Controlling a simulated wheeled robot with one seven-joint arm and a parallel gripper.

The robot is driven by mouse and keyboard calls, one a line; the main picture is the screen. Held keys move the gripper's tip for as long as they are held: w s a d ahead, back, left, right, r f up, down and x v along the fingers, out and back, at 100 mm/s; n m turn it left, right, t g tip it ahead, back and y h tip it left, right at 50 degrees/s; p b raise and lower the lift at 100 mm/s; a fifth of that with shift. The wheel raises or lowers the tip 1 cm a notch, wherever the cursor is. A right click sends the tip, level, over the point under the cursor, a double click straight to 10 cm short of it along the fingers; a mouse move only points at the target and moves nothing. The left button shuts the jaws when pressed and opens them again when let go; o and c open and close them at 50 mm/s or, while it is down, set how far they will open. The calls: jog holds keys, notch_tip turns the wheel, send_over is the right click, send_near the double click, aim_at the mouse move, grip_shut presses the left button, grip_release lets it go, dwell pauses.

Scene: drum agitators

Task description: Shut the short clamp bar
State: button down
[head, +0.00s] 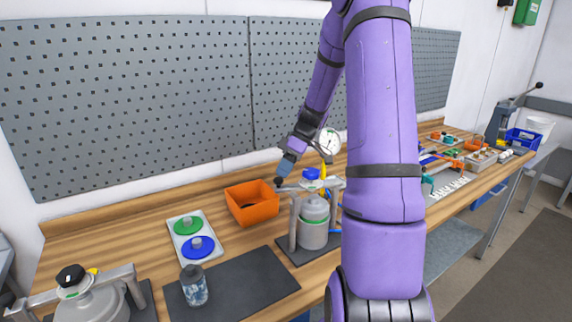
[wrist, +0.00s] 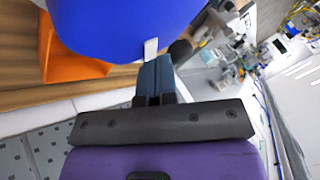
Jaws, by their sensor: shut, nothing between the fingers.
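A grey canister (head: 314,232) with a green band stands on a dark mat in the middle of the bench. A pale metal clamp bar (head: 296,188) crosses its top, with a dark end at the left and a blue knob (head: 311,174) above. It looks like the short clamp bar; I cannot tell whether it is fully down. My gripper (head: 282,174) is shut and empty, just above the bar's left end. In the wrist view the blue knob (wrist: 120,22) looms large beside my shut fingers (wrist: 154,78); contact is unclear. My arm hides the canister's right side.
An orange bin (head: 252,203) stands left of the clamp. A tray with green and blue discs (head: 197,246), a jar (head: 194,285) and a larger clamped vessel (head: 90,303) are further left. A dial gauge (head: 329,140) is behind. The dark mat (head: 245,284) has free room.

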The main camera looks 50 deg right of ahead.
aim_at(285, 187)
jog(key=shift+s+a+n+g, duration=0.7)
jog(key=shift+s+a+n, duration=0.35)
jog(key=shift+s, duration=0.2)
jog(key=shift+s+a+n+g, duration=0.25)
jog(key=shift+s+n+g, duration=0.05)
jog(key=shift+s+n, duration=0.25)
jog(key=shift+s+a+n+g, duration=0.3)
jog(key=shift+s+n, duration=0.1)
jog(key=shift+s, duration=0.1)
